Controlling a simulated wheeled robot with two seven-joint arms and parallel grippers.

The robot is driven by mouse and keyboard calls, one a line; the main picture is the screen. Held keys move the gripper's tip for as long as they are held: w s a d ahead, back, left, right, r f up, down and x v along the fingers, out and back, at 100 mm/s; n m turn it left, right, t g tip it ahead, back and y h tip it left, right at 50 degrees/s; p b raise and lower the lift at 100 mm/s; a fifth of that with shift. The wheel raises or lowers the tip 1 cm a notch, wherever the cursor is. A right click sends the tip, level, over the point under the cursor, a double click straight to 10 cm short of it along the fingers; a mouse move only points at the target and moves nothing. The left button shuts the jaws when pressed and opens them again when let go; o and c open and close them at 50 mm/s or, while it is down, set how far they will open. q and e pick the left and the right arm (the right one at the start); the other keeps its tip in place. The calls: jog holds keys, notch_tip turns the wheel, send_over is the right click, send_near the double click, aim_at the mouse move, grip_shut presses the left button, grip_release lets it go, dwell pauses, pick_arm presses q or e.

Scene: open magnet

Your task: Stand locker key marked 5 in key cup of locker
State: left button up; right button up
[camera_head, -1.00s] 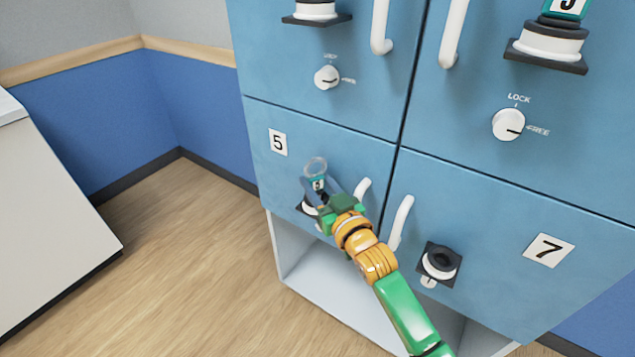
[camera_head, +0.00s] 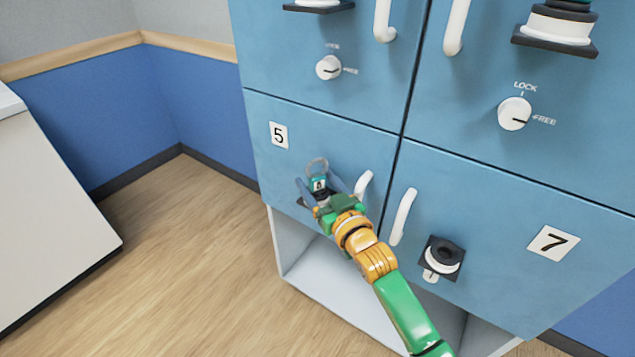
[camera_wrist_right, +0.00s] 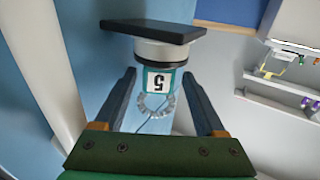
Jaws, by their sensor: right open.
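The locker key marked 5 (camera_head: 319,184) has a teal body, a white number plate and a clear ring on top. It stands upright in the key cup (camera_head: 303,203) on the locker door marked 5 (camera_head: 278,135). In the right wrist view the key (camera_wrist_right: 158,81) appears inverted, seated in the white cup (camera_wrist_right: 160,54) below its black bracket (camera_wrist_right: 153,30). My right gripper (camera_head: 320,184) is open, with one finger on each side of the key and a gap to each. The gripper hides part of the cup in the head view. My left gripper is not in view.
White door handles (camera_head: 402,217) stick out close to my right arm. The locker door marked 7 (camera_head: 553,241) has an empty-looking cup (camera_head: 443,255). An open white shelf space (camera_head: 325,285) lies below. Wooden floor (camera_head: 180,260) is clear to the left.

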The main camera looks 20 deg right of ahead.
jog(key=s+d, duration=0.1)
jog(key=s, duration=0.6)
jog(key=shift+f, duration=0.1)
dwell(0.5)
